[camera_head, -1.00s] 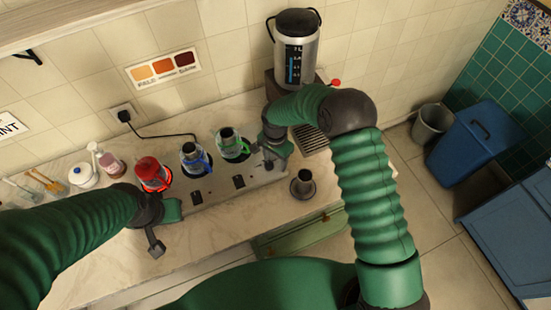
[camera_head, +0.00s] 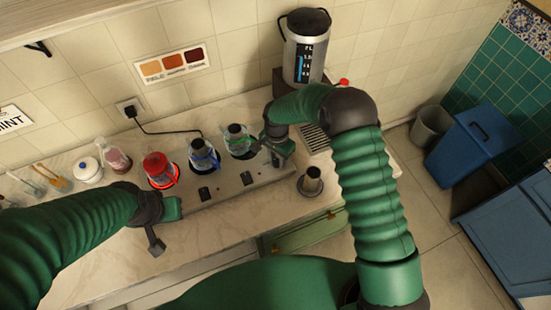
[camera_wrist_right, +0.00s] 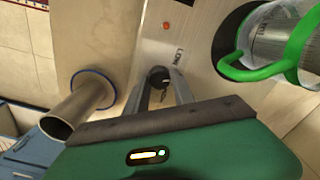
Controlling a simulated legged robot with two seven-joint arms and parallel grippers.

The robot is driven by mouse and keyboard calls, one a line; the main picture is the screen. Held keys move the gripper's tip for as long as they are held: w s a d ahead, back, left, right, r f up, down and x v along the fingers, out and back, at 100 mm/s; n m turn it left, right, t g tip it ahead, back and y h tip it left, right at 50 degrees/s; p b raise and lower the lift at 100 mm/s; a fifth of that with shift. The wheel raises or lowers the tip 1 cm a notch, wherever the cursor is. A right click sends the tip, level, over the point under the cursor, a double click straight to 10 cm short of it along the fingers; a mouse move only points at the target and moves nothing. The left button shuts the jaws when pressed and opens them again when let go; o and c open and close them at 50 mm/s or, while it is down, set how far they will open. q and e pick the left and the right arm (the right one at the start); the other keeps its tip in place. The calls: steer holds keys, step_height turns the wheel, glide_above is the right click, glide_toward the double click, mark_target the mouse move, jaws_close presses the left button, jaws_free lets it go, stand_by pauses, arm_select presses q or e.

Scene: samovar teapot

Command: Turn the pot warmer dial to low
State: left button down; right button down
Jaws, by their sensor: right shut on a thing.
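The pot warmer (camera_head: 222,189) is a long metal strip on the counter, bearing a red-lidded pot (camera_head: 157,166), a blue-handled pot (camera_head: 202,153) and a green-handled pot (camera_head: 237,137). My right gripper (camera_head: 278,157) is at its right end, beside the green-handled pot. In the right wrist view its two fingers (camera_wrist_right: 161,82) are closed around a small dark dial (camera_wrist_right: 159,75). Lettering beginning "LO" and a small red light (camera_wrist_right: 166,25) show near it. The dial's pointer is mostly hidden. My left gripper (camera_head: 163,222) hangs in front of the warmer's left end; its finger opening is unclear.
A metal cup-shaped piece (camera_head: 312,180) stands on the counter right of my right gripper; it also shows in the wrist view (camera_wrist_right: 78,108). A tall metal urn (camera_head: 306,50) stands behind. Jars (camera_head: 88,170) are at left. The front counter strip is bare.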

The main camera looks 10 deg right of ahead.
steer(key=shift+a, duration=0.3)
steer(key=shift+d+f+n, duration=0.1)
steer(key=shift+d+n, duration=0.2)
steer(key=shift+d, duration=0.15)
steer(key=n, duration=0.1)
steer(key=n+b, duration=0.1)
steer(key=shift+s+a+n, duration=0.1)
steer(key=shift+a+n, duration=0.2)
steer(key=shift+n, duration=0.5)
steer(key=n, duration=0.3)
steer(key=shift+d+f+n+b, duration=0.1)
steer(key=shift+n+b, duration=0.2)
steer(key=shift+b, duration=0.05)
steer(key=n, duration=0.2)
steer(key=shift+s+n, duration=0.1)
steer(key=shift+n, duration=0.3)
arm_select(q)
steer(key=shift+d+f, duration=0.15)
steer(key=shift+f, duration=0.35)
steer(key=shift+d+f, duration=0.15)
steer(key=shift+f, duration=0.35)
arm_select(e)
steer(key=shift+n, duration=0.6)
